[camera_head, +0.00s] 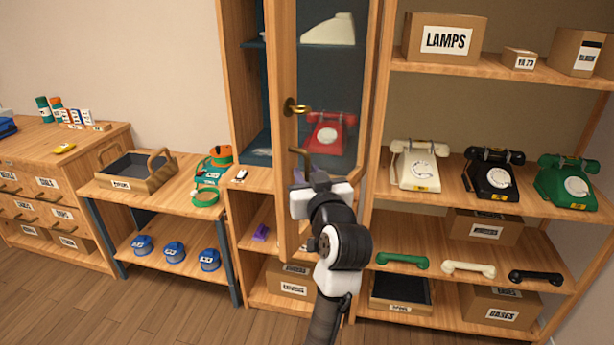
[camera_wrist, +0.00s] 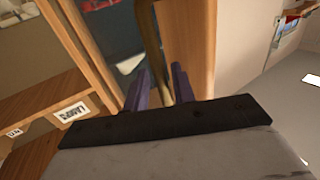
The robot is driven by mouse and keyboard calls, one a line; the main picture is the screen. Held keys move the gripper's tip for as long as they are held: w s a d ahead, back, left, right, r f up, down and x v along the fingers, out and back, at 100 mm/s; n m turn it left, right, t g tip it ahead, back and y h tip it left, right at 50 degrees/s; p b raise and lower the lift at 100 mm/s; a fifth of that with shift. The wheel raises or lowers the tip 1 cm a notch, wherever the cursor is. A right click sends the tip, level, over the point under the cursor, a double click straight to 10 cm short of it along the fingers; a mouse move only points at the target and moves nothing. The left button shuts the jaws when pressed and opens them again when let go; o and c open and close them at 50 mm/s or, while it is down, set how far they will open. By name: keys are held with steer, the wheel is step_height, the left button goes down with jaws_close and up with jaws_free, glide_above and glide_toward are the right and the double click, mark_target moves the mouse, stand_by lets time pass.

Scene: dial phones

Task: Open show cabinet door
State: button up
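The show cabinet (camera_head: 236,95) stands in the middle of the head view. Its glass door, with a wooden frame (camera_head: 285,60), is ajar, with dark blue interior showing past its left edge. A brass fitting (camera_head: 292,106) sits on that frame, and a brass bar handle (camera_head: 300,156) is below it. My gripper (camera_head: 309,178) is at the lower end of this bar. In the wrist view, the bar (camera_wrist: 150,45) runs between my gripper's purple fingers (camera_wrist: 163,85), which look closed on it. The door frame (camera_wrist: 187,45) is beside them. Exact finger contact is hard to see.
Open shelves at right hold a white phone (camera_head: 418,166), black phone (camera_head: 492,174) and green phone (camera_head: 568,182). A red phone (camera_head: 329,132) is behind the glass. A low table with a tray (camera_head: 135,176) stands left. Wooden floor (camera_head: 150,310) is free in front.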

steer(key=shift+s, duration=0.15)
steer(key=s+d+b, duration=0.1)
steer(key=s+b, duration=0.5)
steer(key=s, duration=0.2)
steer(key=shift+d+f, duration=0.2)
steer(key=shift+f, duration=0.15)
steer(key=shift+s+b, duration=0.2)
steer(key=shift+b, duration=0.55)
steer(key=s+b, duration=0.1)
steer(key=b, duration=0.1)
steer(key=s+b, duration=0.1)
steer(key=s, duration=0.1)
steer(key=s+d+b, duration=0.1)
steer(key=s+b, duration=0.1)
steer(key=shift+r+b, duration=0.3)
steer(key=shift+r, duration=0.05)
steer(key=shift+a, duration=0.1)
